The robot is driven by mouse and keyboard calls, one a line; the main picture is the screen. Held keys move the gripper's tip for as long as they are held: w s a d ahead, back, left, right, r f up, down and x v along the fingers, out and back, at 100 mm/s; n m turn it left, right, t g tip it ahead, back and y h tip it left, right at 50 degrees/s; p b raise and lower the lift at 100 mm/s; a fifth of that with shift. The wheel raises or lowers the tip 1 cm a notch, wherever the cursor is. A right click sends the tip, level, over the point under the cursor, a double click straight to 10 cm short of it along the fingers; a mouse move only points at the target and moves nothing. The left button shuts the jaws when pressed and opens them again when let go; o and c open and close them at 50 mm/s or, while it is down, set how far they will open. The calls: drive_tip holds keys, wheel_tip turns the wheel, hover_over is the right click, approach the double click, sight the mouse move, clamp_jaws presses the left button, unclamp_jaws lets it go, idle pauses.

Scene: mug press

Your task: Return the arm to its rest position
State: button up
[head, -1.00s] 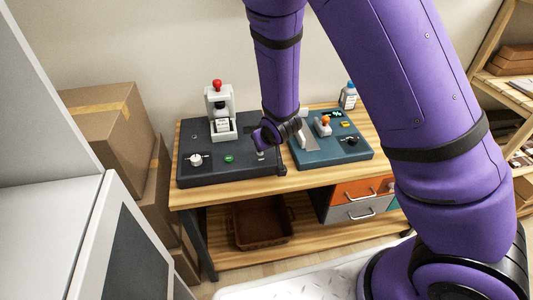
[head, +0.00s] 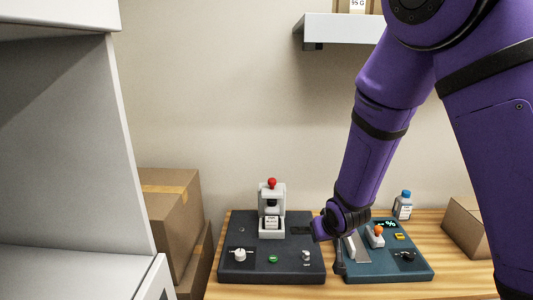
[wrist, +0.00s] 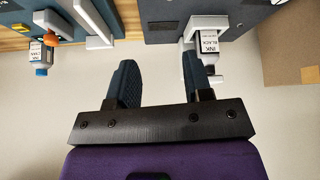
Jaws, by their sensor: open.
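My gripper (wrist: 158,75) shows in the wrist view with its two dark fingers apart and nothing between them. In the head view my purple arm comes down from the upper right, and its end hangs above the workbench (head: 450,285), between the dark press board and the teal board. The fingers are hard to make out there. The white press (head: 263,196) with a red knob stands on the dark board (head: 240,272), with a cartridge labelled ink black (wrist: 209,46) in it. The teal board (head: 400,272) carries an orange-topped switch (head: 378,231).
Cardboard boxes (head: 168,205) stand left of the bench, and another box (head: 463,225) sits at its right. A blue-capped bottle (head: 403,207) stands behind the teal board. A wall shelf (head: 345,28) hangs above. A grey cabinet (head: 70,150) fills the left side.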

drive_tip(key=s+d+r+m+g, duration=0.1)
drive_tip(key=s+d+r, duration=0.45)
drive_tip(key=r, duration=0.45)
drive_tip(key=s+d+r, duration=0.4)
drive_tip(key=s+r, duration=0.2)
drive_tip(key=r, duration=0.4)
drive_tip(key=s+d+r, duration=0.1)
drive_tip(key=s+r, duration=0.3)
drive_tip(key=s, duration=0.4)
drive_tip(key=s+d+r, duration=0.2)
drive_tip(key=s+r, duration=0.2)
drive_tip(key=s, duration=0.4)
drive_tip(key=shift+s+d+m+g+h, duration=0.25)
drive_tip(key=shift+m+g+h, duration=0.05)
drive_tip(key=shift+m+h, duration=0.1)
